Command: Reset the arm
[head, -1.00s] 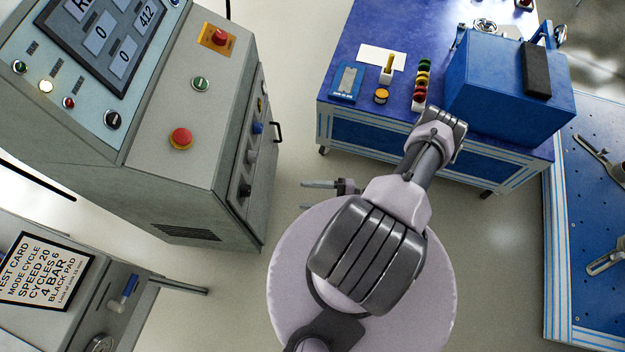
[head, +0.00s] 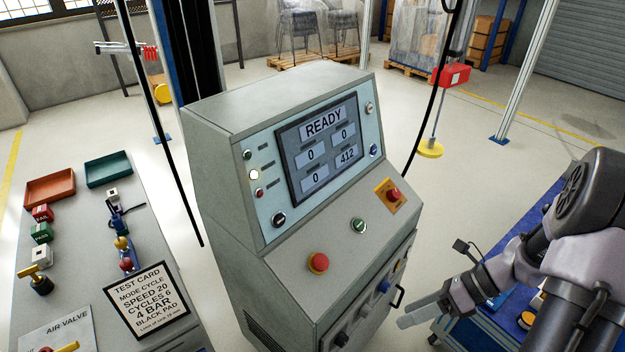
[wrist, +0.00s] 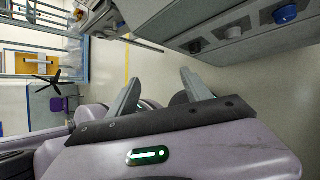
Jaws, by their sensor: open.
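My gripper (head: 424,313) is at the lower right of the head view, beside the right side of the control console (head: 262,282). In the wrist view its two fingers (wrist: 158,92) stand apart with nothing between them. My arm is folded at the right edge of the head view, over the blue table (head: 520,250). The console screen (head: 322,150) reads READY, with 0, 0, 0 and 412.
The console has a red mushroom button (head: 318,262), another on a yellow plate (head: 392,194) and a green button (head: 358,225). A grey bench at left holds a test card (head: 147,298), an orange tray (head: 50,188) and a teal tray (head: 108,169). Open floor lies behind the console.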

